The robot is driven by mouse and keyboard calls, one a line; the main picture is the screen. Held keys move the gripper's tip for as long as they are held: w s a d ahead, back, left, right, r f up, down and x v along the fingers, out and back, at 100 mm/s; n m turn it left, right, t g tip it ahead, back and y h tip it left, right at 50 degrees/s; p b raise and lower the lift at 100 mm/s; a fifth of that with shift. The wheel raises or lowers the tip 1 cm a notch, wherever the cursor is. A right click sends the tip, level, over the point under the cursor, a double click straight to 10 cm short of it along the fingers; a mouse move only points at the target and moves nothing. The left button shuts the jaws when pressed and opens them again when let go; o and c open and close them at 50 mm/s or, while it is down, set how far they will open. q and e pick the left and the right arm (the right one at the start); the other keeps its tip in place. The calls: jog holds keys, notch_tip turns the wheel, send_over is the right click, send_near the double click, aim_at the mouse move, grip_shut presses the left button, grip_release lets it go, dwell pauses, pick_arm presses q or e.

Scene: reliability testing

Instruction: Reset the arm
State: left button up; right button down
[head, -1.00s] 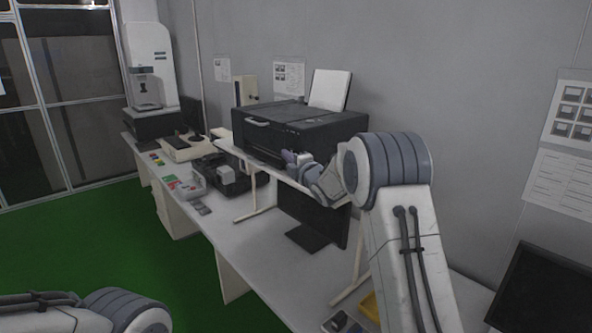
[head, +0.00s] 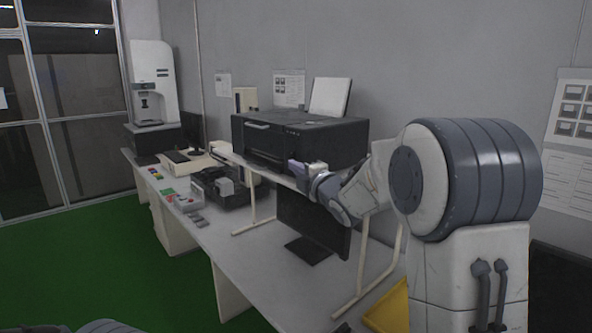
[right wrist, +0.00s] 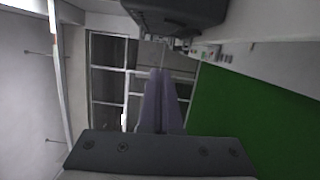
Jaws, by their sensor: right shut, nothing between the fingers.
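My right arm (head: 470,180) comes in from the right of the head view, its large grey joint close to the camera. My right gripper (head: 291,165) is shut and empty, in front of the black printer's (head: 300,135) right part. In the right wrist view its two purple-grey fingers (right wrist: 160,85) lie side by side with nothing between them. A small part of my left arm (head: 95,326) shows at the bottom left of the head view; its gripper is out of view.
The printer stands on a raised shelf above a monitor (head: 312,225) on the long desk (head: 240,255). A yellow item (head: 388,308) lies near my right arm. A white machine (head: 153,85) stands at the far end. Green floor (head: 100,270) is clear at left.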

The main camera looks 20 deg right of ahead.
jog(key=s+a+f+m+g, duration=0.9)
jog(key=s+a+f, duration=0.6)
jog(key=s+a, duration=0.25)
jog(key=s+f+m+g, duration=0.2)
jog(key=s+f+g, duration=0.1)
jog(key=s, duration=1)
jog(key=s+a+f+m+g+h, duration=0.1)
jog(key=s+f+g, duration=0.3)
jog(key=s, duration=0.9)
jog(key=shift+s+m+g+h, duration=0.3)
jog(key=shift+m+g, duration=0.3)
jog(key=shift+g, duration=0.4)
jog(key=shift+a, duration=0.1)
